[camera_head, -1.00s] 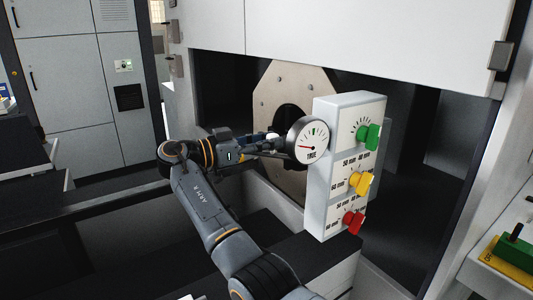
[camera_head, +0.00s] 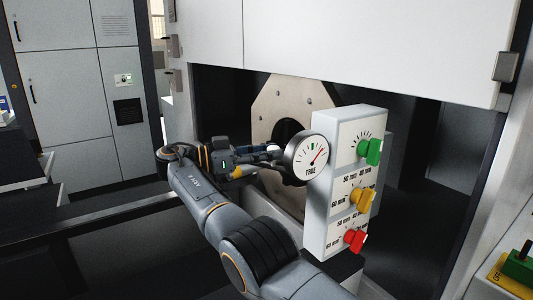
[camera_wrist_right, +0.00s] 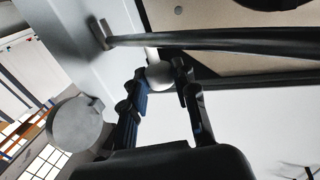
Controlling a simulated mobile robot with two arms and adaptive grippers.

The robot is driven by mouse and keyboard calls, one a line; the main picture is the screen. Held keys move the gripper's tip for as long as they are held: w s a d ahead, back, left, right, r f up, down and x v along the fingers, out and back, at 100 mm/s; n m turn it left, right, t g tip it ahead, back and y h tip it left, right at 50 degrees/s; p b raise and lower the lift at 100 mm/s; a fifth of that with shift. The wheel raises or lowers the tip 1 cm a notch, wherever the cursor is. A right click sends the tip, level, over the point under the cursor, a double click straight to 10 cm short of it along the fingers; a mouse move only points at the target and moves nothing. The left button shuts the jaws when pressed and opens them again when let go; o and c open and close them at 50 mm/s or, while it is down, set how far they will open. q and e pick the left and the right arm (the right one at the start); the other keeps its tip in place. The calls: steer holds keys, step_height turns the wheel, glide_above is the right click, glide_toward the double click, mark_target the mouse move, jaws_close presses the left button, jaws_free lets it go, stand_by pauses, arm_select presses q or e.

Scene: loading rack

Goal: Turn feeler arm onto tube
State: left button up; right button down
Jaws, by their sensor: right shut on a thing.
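A dark bar (camera_wrist_right: 220,37), which looks like the feeler arm, runs across the top of the right wrist view. A pale ball knob (camera_wrist_right: 158,76) sits just below it, between the fingertips of my right gripper, which is shut on it. In the head view my right gripper (camera_head: 272,152) is beside the round white dial (camera_head: 307,160), marked TRUE, and its fingertips are partly hidden. A beige octagonal plate (camera_head: 268,105) with a dark round opening stands behind the dial. I cannot make out the tube clearly. My left gripper is not in view.
A grey panel (camera_head: 318,220) with green (camera_head: 370,152), yellow (camera_head: 362,199) and red (camera_head: 355,241) knobs stands right of the dial, close to my gripper. A white cover (camera_head: 350,45) hangs above. Grey cabinets (camera_head: 60,90) are at the left.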

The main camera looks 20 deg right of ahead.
stand_by(0.4)
steer(key=c, duration=1.3)
jaws_free()
steer(key=shift+d, duration=0.15)
steer(key=shift+s+f+t, duration=0.1)
steer(key=shift+t, duration=0.2)
